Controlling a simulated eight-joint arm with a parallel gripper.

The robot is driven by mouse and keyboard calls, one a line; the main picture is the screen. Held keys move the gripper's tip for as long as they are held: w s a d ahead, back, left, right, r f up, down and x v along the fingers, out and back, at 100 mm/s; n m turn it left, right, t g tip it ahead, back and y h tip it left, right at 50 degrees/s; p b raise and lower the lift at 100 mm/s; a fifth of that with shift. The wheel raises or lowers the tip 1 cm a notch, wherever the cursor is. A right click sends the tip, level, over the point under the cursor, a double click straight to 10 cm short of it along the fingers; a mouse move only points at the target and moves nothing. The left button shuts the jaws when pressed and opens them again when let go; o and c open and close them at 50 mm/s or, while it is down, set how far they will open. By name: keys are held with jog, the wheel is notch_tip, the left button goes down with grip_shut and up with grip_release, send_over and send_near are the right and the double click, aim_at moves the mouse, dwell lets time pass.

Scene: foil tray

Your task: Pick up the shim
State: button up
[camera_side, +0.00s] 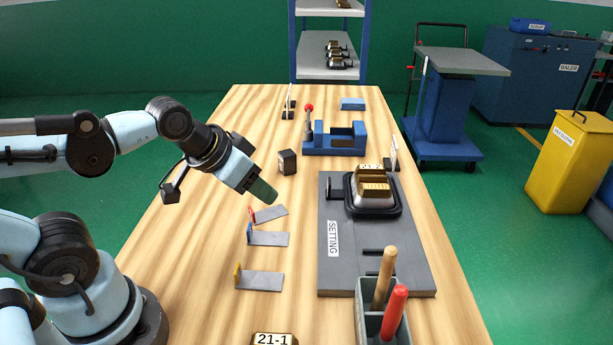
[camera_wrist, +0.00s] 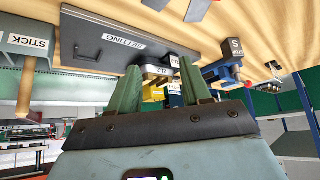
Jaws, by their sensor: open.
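Three flat grey plates that look like shims lie on the wooden table in the side view. One has a red tab (camera_side: 270,213), one a blue tab (camera_side: 268,239) and one a yellow tab (camera_side: 262,281). I cannot tell which one is meant. My gripper (camera_side: 265,192) has green fingers and hangs tilted above the table, just behind the red-tabbed plate and apart from it. In the wrist view my gripper (camera_wrist: 163,80) has its two fingers spread with nothing held between them. Part of a grey plate (camera_wrist: 198,9) shows at the top edge there.
A dark board marked SETTING (camera_side: 333,270) bears a black tray (camera_side: 388,211) with gold blocks. A small dark block (camera_side: 287,162) stands behind my gripper. A blue fixture (camera_side: 321,146) is farther back. A grey holder (camera_side: 366,312) with handled tools stands in front. Table left of the plates is clear.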

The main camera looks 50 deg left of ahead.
jog(key=shift+c, duration=0.5)
jog(key=shift+c, duration=0.6)
jog(key=n+g, duration=0.7)
jog(key=n, duration=0.2)
send_near(249, 227)
jog(key=shift+w+f, duration=0.1)
jog(key=shift+f, duration=4.65)
